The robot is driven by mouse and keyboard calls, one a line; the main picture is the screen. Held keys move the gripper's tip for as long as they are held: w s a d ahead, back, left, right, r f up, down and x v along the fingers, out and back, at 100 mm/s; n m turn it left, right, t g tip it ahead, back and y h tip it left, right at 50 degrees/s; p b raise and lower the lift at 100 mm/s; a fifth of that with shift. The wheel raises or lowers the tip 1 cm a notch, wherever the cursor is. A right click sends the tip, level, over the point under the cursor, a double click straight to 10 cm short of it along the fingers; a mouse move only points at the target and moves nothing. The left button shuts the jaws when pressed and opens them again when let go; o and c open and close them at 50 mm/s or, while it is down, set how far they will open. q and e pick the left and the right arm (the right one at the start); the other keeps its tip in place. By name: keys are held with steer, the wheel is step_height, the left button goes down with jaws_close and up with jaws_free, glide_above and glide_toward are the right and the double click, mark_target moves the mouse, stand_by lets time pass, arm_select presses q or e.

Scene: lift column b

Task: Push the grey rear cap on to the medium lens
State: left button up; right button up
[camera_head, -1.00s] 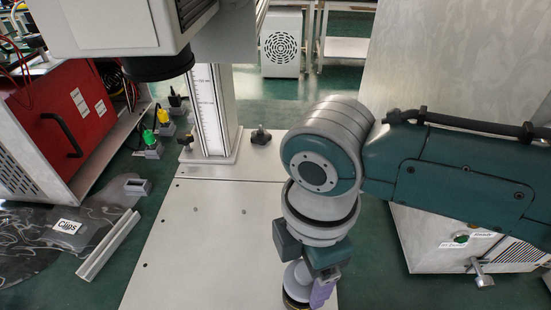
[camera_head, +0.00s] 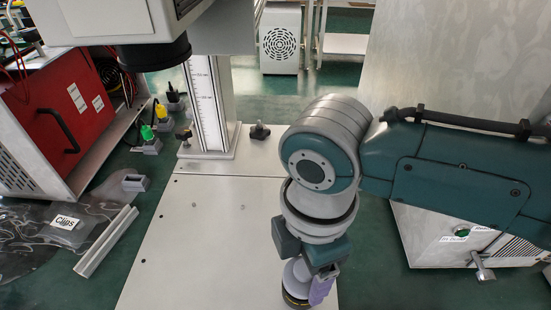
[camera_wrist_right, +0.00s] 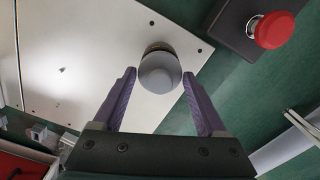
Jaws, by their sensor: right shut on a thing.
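My right gripper (camera_wrist_right: 159,76) has purple fingers pointing down and is shut on the grey rear cap (camera_wrist_right: 158,74), whose rounded grey top shows between the fingertips. In the head view the cap (camera_head: 294,272) is partly hidden by the purple finger. The medium lens (camera_head: 294,300), black with a thin yellow ring, is directly below the cap at the picture's bottom edge. In the wrist view a dark, gold-ringed edge of the lens (camera_wrist_right: 160,47) shows past the cap. I cannot tell whether cap and lens touch. My left gripper is not in view.
The pale base plate (camera_head: 205,240) is mostly clear left of the gripper. A scaled column (camera_head: 206,105) rises behind it, with a grey head (camera_head: 120,22) overhead. A red emergency button (camera_wrist_right: 275,30) stands beyond the plate. A bag of clips (camera_head: 65,222) lies left.

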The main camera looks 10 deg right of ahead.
steer(key=shift+f, duration=0.4)
